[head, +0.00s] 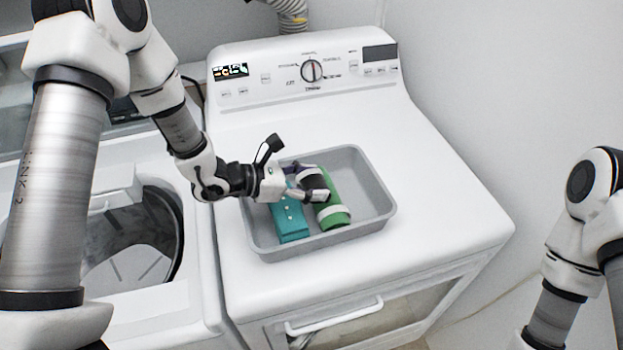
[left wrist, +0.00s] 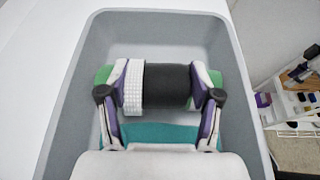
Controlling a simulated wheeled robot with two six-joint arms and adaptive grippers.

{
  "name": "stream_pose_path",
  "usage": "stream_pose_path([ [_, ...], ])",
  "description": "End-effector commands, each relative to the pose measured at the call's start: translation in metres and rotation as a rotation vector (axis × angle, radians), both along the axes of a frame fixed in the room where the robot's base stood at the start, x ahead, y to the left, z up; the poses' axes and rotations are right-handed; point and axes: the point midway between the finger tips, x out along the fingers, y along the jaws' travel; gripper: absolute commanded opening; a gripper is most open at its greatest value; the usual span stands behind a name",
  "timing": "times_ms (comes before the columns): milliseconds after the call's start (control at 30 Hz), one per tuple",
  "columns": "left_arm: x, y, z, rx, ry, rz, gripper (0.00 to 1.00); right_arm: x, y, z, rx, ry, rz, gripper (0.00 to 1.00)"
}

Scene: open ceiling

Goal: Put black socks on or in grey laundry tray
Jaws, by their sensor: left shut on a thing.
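The grey laundry tray (head: 374,205) sits on top of the white dryer-like machine in the head view, and its wall also shows in the left wrist view (left wrist: 70,110). My left gripper (head: 316,182) reaches into the tray area from the left. It is shut on the black socks, a dark roll (left wrist: 166,88) with a white ribbed band at its left end in the left wrist view. The roll lies across between the two fingers (left wrist: 163,82), over a green item in the tray. I cannot tell whether the roll touches it. My right gripper is out of view.
In the tray are a green rolled item (head: 336,215) with a white band and a teal box-like item (head: 290,220). An open top-loading washer (head: 130,240) stands at left. The tray's right side is bare. A shelf with small items (left wrist: 300,90) shows at right.

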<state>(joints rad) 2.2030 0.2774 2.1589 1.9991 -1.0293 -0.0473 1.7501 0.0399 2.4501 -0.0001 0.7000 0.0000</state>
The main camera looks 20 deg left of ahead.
Motion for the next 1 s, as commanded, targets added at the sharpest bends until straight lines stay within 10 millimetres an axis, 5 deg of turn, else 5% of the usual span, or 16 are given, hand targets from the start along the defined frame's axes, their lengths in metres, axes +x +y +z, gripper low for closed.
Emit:
stream_pose_path([
  [100,0.000,0.000,-0.001,0.000,0.000,0.000,0.89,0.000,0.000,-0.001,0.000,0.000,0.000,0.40],
  [467,-0.001,0.002,0.001,-0.001,0.000,0.002,0.89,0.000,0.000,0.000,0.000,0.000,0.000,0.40],
  [1000,-0.051,0.071,0.038,-0.007,-0.005,0.004,0.89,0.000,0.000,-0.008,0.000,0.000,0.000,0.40],
])
